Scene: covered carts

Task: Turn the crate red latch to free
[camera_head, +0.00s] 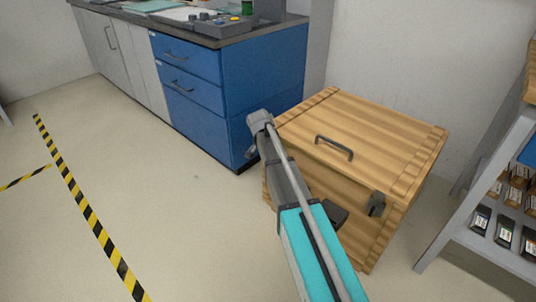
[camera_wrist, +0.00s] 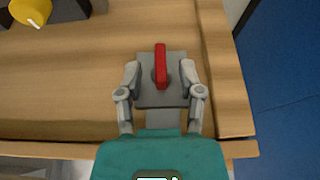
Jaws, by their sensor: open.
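The red latch (camera_wrist: 160,66) shows in the wrist view as a narrow red bar on a grey plate (camera_wrist: 176,98). The bar points nearly straight up and down in that picture. The plate sits on the wooden crate (camera_wrist: 70,80), near its right edge. My gripper (camera_wrist: 160,78) is open, with one finger on each side of the plate and latch. I cannot tell whether a finger touches either. In the head view the wooden crate (camera_head: 400,125) stands on the floor with its lid down, and my arm hides part of its front. The red latch and gripper fingertips are hidden there.
A yellow knob (camera_wrist: 30,10) is on the crate at the wrist view's upper left. The lid has a dark handle (camera_head: 334,147); a grey catch (camera_head: 377,204) is at the front right. A blue cabinet (camera_head: 265,80) stands left, a grey shelf rack (camera_head: 480,195) right.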

